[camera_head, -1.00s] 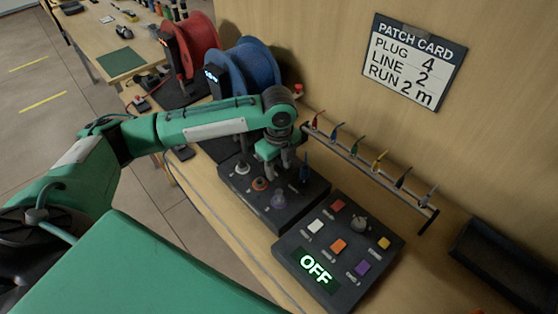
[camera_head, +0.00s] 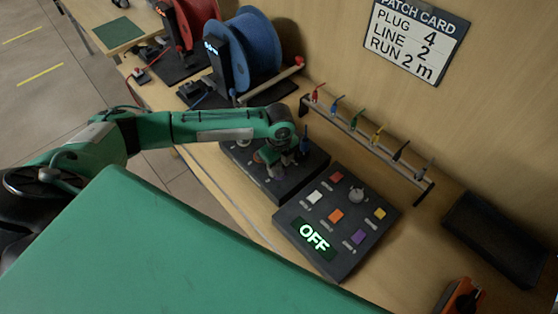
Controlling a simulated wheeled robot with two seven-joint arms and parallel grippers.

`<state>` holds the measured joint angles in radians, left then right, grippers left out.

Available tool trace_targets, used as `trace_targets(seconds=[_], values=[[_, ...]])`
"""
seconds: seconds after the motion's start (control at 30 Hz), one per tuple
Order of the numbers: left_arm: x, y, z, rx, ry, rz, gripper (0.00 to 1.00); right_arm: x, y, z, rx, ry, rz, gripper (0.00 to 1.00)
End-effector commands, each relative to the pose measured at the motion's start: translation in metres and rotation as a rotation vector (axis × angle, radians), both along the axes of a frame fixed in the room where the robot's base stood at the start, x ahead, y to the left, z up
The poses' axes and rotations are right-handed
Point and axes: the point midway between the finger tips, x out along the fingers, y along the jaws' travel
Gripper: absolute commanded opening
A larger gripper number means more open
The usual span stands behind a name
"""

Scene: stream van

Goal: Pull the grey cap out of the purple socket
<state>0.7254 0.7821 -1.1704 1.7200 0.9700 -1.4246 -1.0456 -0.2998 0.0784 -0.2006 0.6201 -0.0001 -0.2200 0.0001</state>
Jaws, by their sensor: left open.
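The dark socket box (camera_head: 306,181) lies on the bench under my left gripper (camera_head: 277,168). The gripper points down, open, with its fingers low over the box where the purple socket sits. The purple socket is mostly hidden by the fingers. The grey cap cannot be made out there, and I cannot tell whether the fingers touch it. An orange ring socket (camera_head: 258,157) shows just left of the fingers. My right gripper is out of view.
A control box (camera_head: 284,226) reading OFF lies in front. A rack (camera_head: 366,141) of coloured plugs runs along the wall. Blue (camera_head: 252,55) and red (camera_head: 199,20) reels stand behind the arm. A black tray (camera_head: 497,238) and an orange object (camera_head: 458,297) lie at right.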

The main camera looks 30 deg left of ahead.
Motion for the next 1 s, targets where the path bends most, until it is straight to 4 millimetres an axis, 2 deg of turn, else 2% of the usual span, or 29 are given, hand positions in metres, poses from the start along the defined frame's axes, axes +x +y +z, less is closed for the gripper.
trace_targets(seconds=[0.07,0.27,0.3,0.33,0.43,0.47,1.0], values=[[0.000,0.000,0.000,0.000,0.000,0.000,0.44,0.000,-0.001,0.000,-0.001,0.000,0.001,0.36],[0.000,0.000,0.000,0.000,0.000,0.000,0.06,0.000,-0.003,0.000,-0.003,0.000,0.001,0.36],[0.000,0.000,0.000,0.000,0.000,0.000,0.04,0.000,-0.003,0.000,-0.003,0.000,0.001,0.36],[0.000,0.000,0.000,0.000,0.000,0.000,0.21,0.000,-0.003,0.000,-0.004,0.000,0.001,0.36],[0.000,0.000,0.000,0.000,0.000,0.001,0.01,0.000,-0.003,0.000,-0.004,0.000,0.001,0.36],[0.000,0.000,0.000,0.000,0.000,0.000,0.00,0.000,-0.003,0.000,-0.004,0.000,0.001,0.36],[0.000,0.000,0.012,0.000,0.000,0.001,0.00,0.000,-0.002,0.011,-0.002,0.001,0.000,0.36]])
